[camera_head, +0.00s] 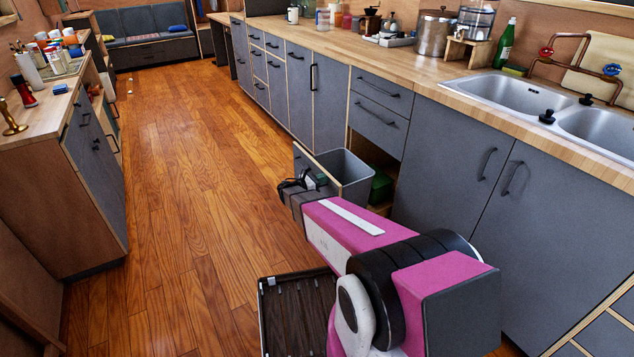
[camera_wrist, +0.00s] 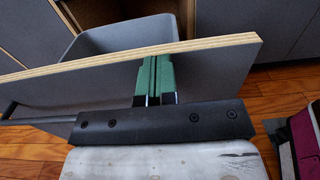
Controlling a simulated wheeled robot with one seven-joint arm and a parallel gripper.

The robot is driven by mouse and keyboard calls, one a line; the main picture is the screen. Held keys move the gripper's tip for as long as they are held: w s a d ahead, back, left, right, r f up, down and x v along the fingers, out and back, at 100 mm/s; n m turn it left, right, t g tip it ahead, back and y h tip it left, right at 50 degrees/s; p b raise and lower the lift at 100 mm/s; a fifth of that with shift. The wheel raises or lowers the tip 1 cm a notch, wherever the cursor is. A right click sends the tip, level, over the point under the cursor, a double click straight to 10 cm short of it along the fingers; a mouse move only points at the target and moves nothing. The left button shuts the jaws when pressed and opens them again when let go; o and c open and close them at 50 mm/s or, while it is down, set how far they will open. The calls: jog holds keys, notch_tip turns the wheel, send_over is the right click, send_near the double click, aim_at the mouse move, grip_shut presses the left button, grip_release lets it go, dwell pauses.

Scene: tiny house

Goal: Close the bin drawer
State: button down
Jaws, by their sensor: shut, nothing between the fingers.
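The bin drawer (camera_head: 308,160) is pulled out from the lower cabinets, with a grey bin (camera_head: 345,172) inside it. In the wrist view the drawer's grey front panel (camera_wrist: 215,78) shows with its pale plywood top edge, and the bin (camera_wrist: 125,38) lies behind it. My gripper (camera_head: 300,184) is at the outer side of the drawer front. In the wrist view its green fingers (camera_wrist: 157,72) are together and empty, with the tips by the panel just under its top edge. I cannot tell whether they touch it. A dark bar handle (camera_wrist: 35,120) shows at the left, partly hidden by my gripper.
The drawer's opening in the cabinet holds a green box (camera_head: 380,187). Closed grey cabinet doors (camera_head: 455,165) stand to the right, under the counter with the sink (camera_head: 515,97). The wooden floor (camera_head: 190,190) is clear to the left, up to another cabinet (camera_head: 90,175).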

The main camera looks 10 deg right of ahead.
jog(key=x, duration=3.1)
jog(key=shift+f, duration=0.1)
